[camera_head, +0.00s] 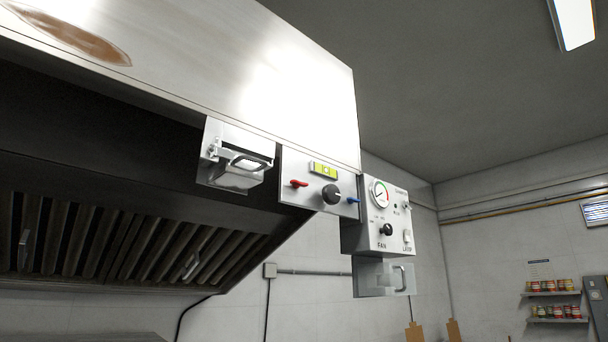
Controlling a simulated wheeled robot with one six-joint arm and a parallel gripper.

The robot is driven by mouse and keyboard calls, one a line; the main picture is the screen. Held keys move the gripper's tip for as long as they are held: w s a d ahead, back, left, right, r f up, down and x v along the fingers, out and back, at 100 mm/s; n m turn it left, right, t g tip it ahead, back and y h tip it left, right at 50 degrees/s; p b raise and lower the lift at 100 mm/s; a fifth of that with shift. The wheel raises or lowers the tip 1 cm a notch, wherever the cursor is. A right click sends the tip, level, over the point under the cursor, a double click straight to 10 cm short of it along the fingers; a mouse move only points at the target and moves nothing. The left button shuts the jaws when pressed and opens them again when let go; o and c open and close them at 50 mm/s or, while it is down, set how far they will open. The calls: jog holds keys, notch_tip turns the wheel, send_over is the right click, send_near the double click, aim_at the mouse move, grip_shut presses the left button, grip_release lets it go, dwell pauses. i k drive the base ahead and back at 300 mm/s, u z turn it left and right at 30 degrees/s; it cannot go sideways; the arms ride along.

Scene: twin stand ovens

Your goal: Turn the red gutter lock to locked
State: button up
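The red gutter lock (298,183) is a small red lever on the left part of a pale panel (291,165) at the hood's lower edge. It lies roughly level, its tip pointing left. A black round knob (331,194) is right of it, and a small blue lever (353,200) is at the panel's right edge. A yellow-green level vial (324,170) is above the knob. My gripper is not in view.
A metal box with a handle (250,163) juts out left of the panel. A control box (386,218) with gauge and fan knob stands right, above a handled drawer (372,279). The steel hood (230,60) hangs over slatted filters (110,240). Open room lies right.

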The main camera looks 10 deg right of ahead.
aim_at(295, 184)
jog(key=k, duration=0.35)
jog(key=u, duration=0.95)
jog(key=i, duration=0.95)
jog(key=z, duration=0.85)
